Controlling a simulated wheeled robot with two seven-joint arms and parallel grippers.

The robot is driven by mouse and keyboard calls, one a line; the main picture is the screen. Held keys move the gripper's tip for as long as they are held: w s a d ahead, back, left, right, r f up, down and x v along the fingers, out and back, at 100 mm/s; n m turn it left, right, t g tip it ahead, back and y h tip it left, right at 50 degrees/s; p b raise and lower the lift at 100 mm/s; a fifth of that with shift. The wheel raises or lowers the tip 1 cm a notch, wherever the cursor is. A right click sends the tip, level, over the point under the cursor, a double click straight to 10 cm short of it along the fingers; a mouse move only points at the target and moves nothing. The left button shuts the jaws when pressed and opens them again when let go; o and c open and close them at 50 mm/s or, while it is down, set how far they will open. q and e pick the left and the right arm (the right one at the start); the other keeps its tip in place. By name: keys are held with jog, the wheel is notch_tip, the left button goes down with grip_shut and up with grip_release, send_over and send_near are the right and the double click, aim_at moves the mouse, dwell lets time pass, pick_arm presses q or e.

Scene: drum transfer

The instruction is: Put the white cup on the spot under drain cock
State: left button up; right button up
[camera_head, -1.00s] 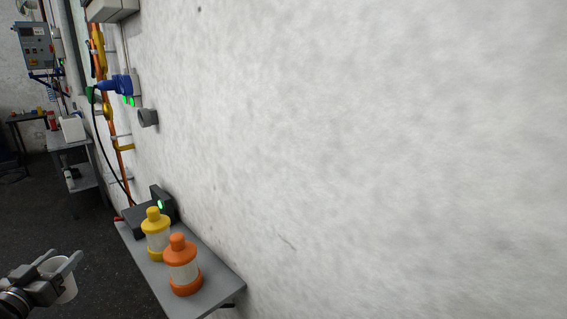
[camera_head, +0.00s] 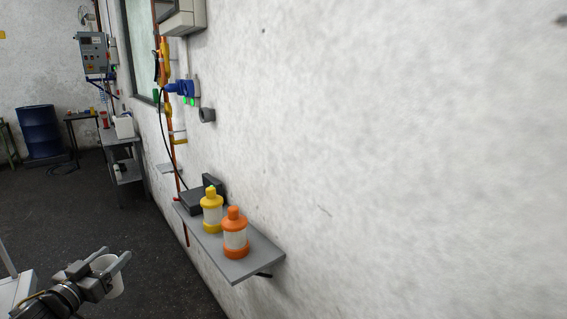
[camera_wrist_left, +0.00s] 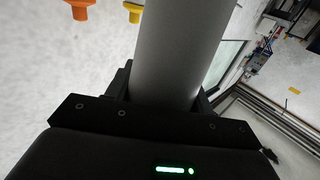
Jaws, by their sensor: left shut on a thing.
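My left gripper (camera_head: 114,260) is at the lower left of the head view, shut on the white cup (camera_head: 117,286). The cup looks upright, held clear of the wall shelf, over the dark floor. In the left wrist view a smooth grey tapered body (camera_wrist_left: 178,55), seemingly the cup up close, fills the middle. I cannot pick out the drain cock for certain. A copper pipe with a yellow valve (camera_head: 164,62) and a blue fitting (camera_head: 184,88) runs down the wall at left. My right gripper is not in view.
A grey wall shelf (camera_head: 245,268) bears a yellow bottle (camera_head: 212,212), an orange bottle (camera_head: 235,236) and a dark box (camera_head: 197,201). A blue drum (camera_head: 40,133) stands far left. The floor between is open.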

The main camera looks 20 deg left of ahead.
pick_arm(q)
jog(key=w+d+f+m+h, duration=0.1)
jog(key=d+f+m+h, duration=0.2)
jog(key=d, duration=0.6)
jog(key=d+f+m+h, duration=0.1)
jog(key=d+f+h, duration=0.4)
jog(key=d, duration=0.5)
jog(key=d+m+g+h, duration=0.2)
jog(key=d+m+h, duration=0.1)
jog(key=d, duration=1.1)
jog(key=shift+w+d+r+n+t+y, duration=0.1)
jog(key=shift+w+r+n+t+y, duration=0.4)
jog(key=shift+n+y, duration=0.7)
jog(key=shift+w+r+n+t+y, duration=0.35)
jog(key=shift+r+n+y, duration=0.3)
jog(key=shift+y, duration=1.1)
jog(key=shift+w+d+r+n+t+y, duration=0.1)
jog(key=shift+w+r+n+t+y, duration=0.15)
jog(key=shift+w+r+n+y, duration=0.65)
jog(key=shift+s+a+f+y, duration=0.1)
jog(key=shift+s+f+y, duration=0.25)
jog(key=shift+y, duration=0.2)
